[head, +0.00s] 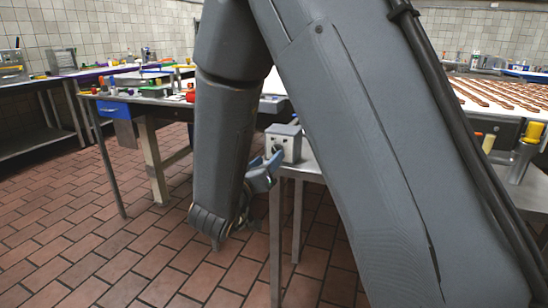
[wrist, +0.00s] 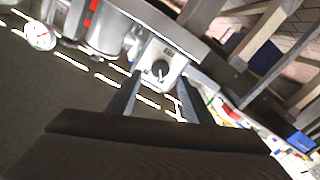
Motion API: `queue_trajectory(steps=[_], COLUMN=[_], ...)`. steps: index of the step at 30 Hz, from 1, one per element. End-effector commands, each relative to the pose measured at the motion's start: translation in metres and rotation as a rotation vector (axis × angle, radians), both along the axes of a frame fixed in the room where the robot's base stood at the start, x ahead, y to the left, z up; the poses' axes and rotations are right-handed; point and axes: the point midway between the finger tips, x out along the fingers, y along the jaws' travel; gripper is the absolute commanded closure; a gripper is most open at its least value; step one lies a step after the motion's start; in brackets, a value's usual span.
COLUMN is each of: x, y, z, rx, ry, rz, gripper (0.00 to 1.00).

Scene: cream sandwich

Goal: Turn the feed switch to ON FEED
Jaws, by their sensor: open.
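The feed switch is a small light-grey box (head: 290,146) on the near corner of the metal table in the head view. In the wrist view the box (wrist: 172,57) shows a dark round knob (wrist: 159,69) on its face. The knob's setting and any lettering are too small to read. My gripper (head: 268,165) is just in front of the box, partly hidden by my arm. In the wrist view my gripper (wrist: 157,82) is open, its two fingers either side of the knob in the picture. I cannot tell whether they touch it.
Rows of brown bars lie on a white surface (head: 500,94) at right, with a yellow-topped item (head: 534,131) near its edge. A cluttered table (head: 152,101) with a blue drawer stands at left. A metal cylinder (wrist: 105,35) and round gauge (wrist: 40,36) are left of the switch. The tiled floor is clear.

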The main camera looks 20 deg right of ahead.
Motion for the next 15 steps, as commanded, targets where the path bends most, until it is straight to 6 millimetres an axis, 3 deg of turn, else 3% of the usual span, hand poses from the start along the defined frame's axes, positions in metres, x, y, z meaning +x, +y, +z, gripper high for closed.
queue_trajectory(steps=[9, 15], x=[0.037, 0.045], y=[-0.028, -0.033], z=[-0.001, 0.0], rx=[0.002, 0.001], ry=[0.001, 0.001], rz=[-0.001, 0.001], gripper=[0.54, 0.54])
